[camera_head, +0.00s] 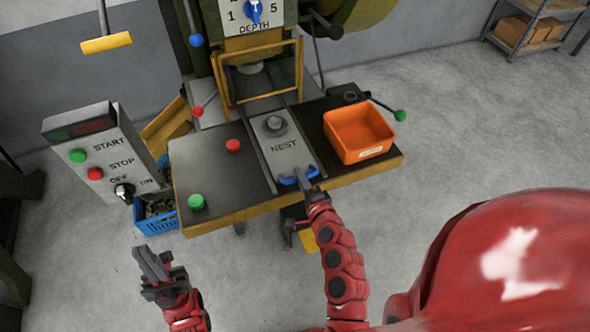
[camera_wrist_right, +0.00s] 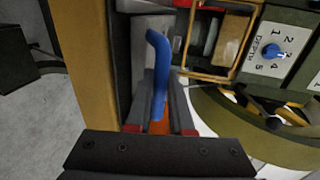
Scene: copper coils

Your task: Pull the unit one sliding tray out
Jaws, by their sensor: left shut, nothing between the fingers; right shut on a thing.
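The sliding tray (camera_head: 285,150), a grey plate marked NEST with a round fixture on top, lies between dark rails in the middle of the machine table. Its blue handle (camera_head: 299,177) is at the tray's front end. My right gripper (camera_head: 304,182) is shut on the blue handle. My left gripper (camera_head: 150,264) is shut and empty, in front of and below the table's left front corner, apart from everything.
An orange bin (camera_head: 359,134) sits on the table right of the tray. Red (camera_head: 233,146) and green (camera_head: 196,202) buttons are at left. A control box (camera_head: 103,155) stands further left, above a blue crate (camera_head: 157,222). A yellow-framed guard (camera_head: 262,77) is behind the tray. Floor in front is mostly clear.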

